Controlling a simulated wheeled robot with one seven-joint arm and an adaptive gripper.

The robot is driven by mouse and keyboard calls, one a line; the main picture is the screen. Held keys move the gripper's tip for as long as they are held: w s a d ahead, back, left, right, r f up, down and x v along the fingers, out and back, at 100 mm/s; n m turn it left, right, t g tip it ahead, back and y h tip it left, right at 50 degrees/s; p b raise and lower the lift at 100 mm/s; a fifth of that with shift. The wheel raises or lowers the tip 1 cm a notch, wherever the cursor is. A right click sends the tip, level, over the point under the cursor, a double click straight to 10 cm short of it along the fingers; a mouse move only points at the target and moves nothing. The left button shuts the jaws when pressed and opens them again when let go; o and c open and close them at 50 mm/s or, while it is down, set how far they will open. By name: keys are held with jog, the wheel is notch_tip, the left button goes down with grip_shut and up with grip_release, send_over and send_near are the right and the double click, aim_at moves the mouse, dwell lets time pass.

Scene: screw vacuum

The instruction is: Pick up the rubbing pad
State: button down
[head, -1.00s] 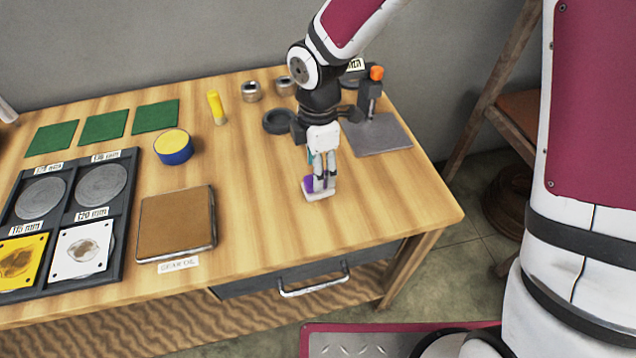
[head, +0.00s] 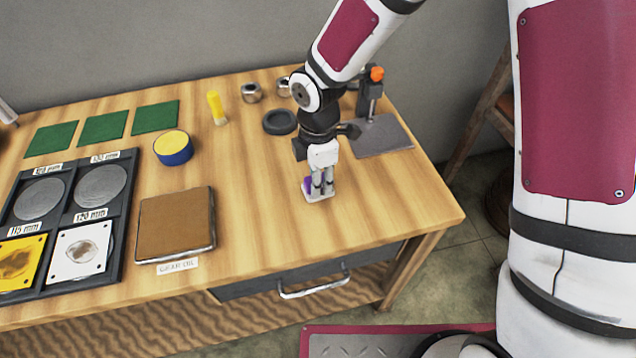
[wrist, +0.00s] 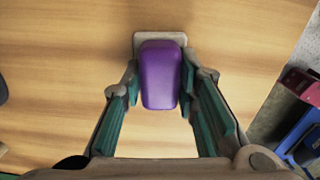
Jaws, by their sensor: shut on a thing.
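The rubbing pad (head: 308,185) has a purple grip block on a pale, flat base and is near the right front part of the table. In the wrist view, the purple block of the pad (wrist: 160,75) lies between the two teal-lined fingers, with the pale base showing beyond it. My gripper (head: 322,183) is above the pad, with its fingers down around the block and shut on it. The fingers also show in the wrist view (wrist: 159,85). The base appears to be on or very close to the tabletop, and the fingers hide part of the block.
The wooden table (head: 265,205) is clear around the pad. Behind it are a dark ring (head: 280,121) and a metal stand with an orange top (head: 372,95). A brown pad in a tray (head: 176,224) and a blue-yellow tin (head: 173,148) are to the left.

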jog(key=shift+r, duration=0.6)
notch_tip(320, 180, up, 2)
jog(key=shift+w+r, duration=0.1)
jog(key=shift+r, duration=0.05)
jog(key=s+d, duration=0.1)
jog(key=s, duration=0.7)
jog(key=s+d+r+p, duration=0.1)
jog(key=s+d, duration=0.1)
jog(key=s, duration=0.5)
jog(key=shift+s+d+r, duration=0.25)
jog(key=shift+s+d, duration=0.05)
jog(key=shift+s, duration=0.1)
